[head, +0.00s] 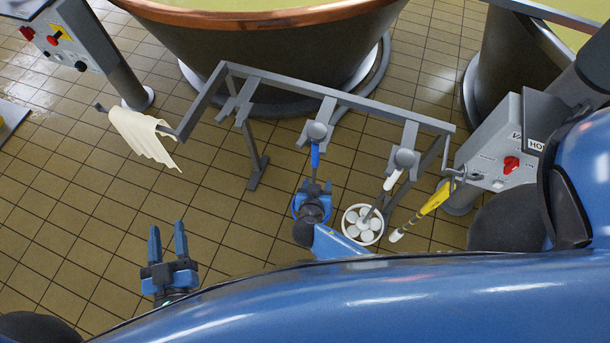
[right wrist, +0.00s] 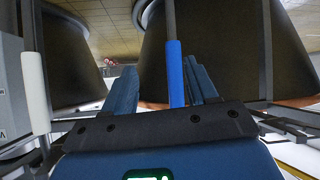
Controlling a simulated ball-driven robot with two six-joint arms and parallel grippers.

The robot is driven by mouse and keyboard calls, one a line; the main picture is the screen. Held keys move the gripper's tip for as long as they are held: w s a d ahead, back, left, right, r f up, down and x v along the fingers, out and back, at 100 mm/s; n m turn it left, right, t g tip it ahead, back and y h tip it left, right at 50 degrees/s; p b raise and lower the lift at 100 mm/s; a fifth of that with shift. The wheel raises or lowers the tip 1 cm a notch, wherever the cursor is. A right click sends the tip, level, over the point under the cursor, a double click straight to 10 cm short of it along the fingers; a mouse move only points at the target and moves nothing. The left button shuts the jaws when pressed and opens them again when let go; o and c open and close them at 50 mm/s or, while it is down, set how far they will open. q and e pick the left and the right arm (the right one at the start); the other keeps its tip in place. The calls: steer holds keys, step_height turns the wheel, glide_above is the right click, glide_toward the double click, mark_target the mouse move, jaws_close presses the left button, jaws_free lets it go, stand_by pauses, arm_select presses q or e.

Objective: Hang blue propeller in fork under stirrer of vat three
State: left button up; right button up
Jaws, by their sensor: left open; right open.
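The blue propeller hangs upright from the grey rack (head: 355,103), its round knob (head: 317,130) resting in a bracket. Its blue sleeve (head: 315,155) shows below, and part of its blue ring (head: 296,208) shows near the floor, mostly hidden by my right gripper. My right gripper (head: 316,187) is open at the shaft, below the sleeve in the head view. In the right wrist view the blue sleeve (right wrist: 175,75) stands between the open fingers; I cannot tell whether they touch. My left gripper (head: 167,228) is open and empty over the floor. No fork or stirrer is clearly visible.
A white propeller (head: 362,225) hangs at the rack's right, with a yellow-handled tool (head: 432,202) beside it. A copper-rimmed vat (head: 265,50) stands behind the rack, control boxes (head: 500,150) at right.

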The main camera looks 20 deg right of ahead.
mark_target(314, 159)
steer(key=w+a+r+m+t+h, duration=0.1)
steer(key=w+a+r+m+h, duration=0.1)
steer(key=a+r+h, duration=0.1)
steer(key=shift+m, duration=0.4)
steer(key=b+x, duration=0.3)
steer(key=x, duration=0.5)
steer(key=shift+w+b, duration=0.25)
steer(key=shift+b, duration=0.1)
steer(key=shift+b+x, duration=0.7)
steer(key=shift+x, duration=0.4)
steer(key=shift+r, duration=0.15)
jaws_close()
steer(key=shift+w+r, duration=0.1)
steer(key=shift+r+p, duration=0.45)
steer(key=shift+r, duration=0.35)
